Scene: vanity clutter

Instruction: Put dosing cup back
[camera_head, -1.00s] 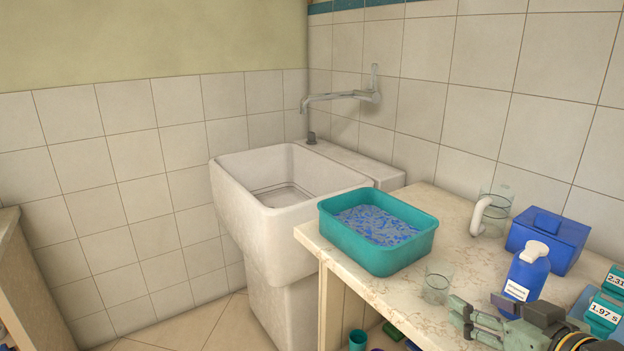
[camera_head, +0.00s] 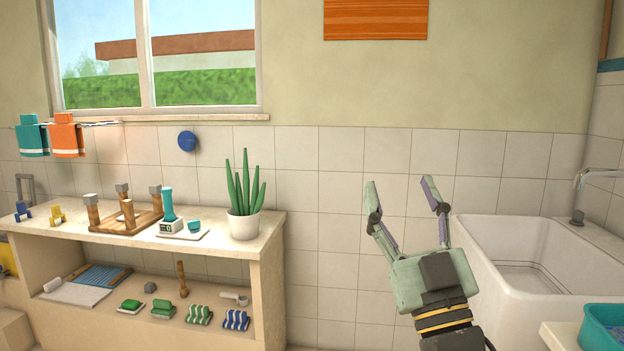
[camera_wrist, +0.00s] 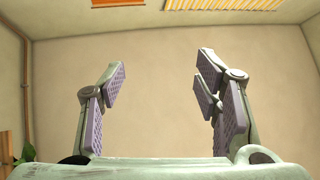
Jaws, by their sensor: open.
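My gripper (camera_head: 400,186) is open and empty, raised in front of the tiled wall between the shelf unit and the sink. My gripper is far to the right of these.
On the shelf top (camera_head: 215,247) a potted plant (camera_head: 243,224) stands right of the cup, and a wooden rack (camera_head: 127,221) left. The lower shelf holds folded cloths (camera_head: 198,314) and a brush. The sink (camera_head: 535,260) is at right, a teal basin (camera_head: 603,330) at lower right.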

